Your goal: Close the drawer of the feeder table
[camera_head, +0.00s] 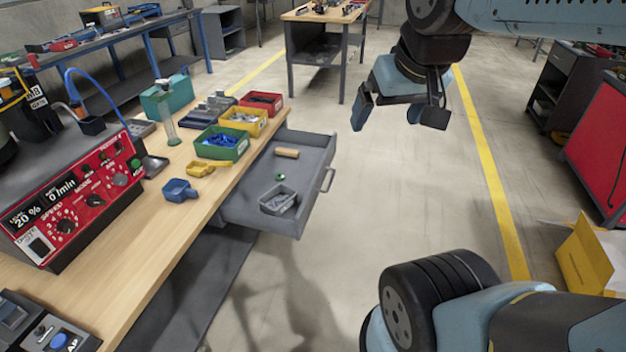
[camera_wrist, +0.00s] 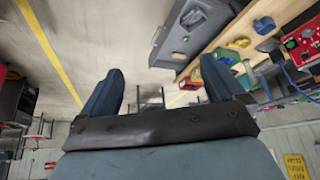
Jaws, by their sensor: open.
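The grey drawer (camera_head: 244,203) of the feeder table (camera_head: 150,262) is pulled out from under the wooden top in the head view. Its handle (camera_head: 327,180) is on the front panel, facing right. A grey bin, a small green part and a wooden-handled item lie in the drawer. The drawer (camera_wrist: 200,52) also shows in the wrist view, upper right of centre, with its handle (camera_wrist: 157,36). My gripper (camera_head: 398,112) is open and empty, above the floor to the right of and beyond the drawer, apart from it. In the wrist view its two fingers (camera_wrist: 160,88) stand wide apart.
Green, yellow and red bins (camera_head: 221,146) stand on the tabletop near the drawer. A red control box (camera_head: 75,205) is at left. A workbench (camera_head: 317,18) stands behind. A yellow box (camera_head: 585,258) lies at right. The floor right of the drawer is clear.

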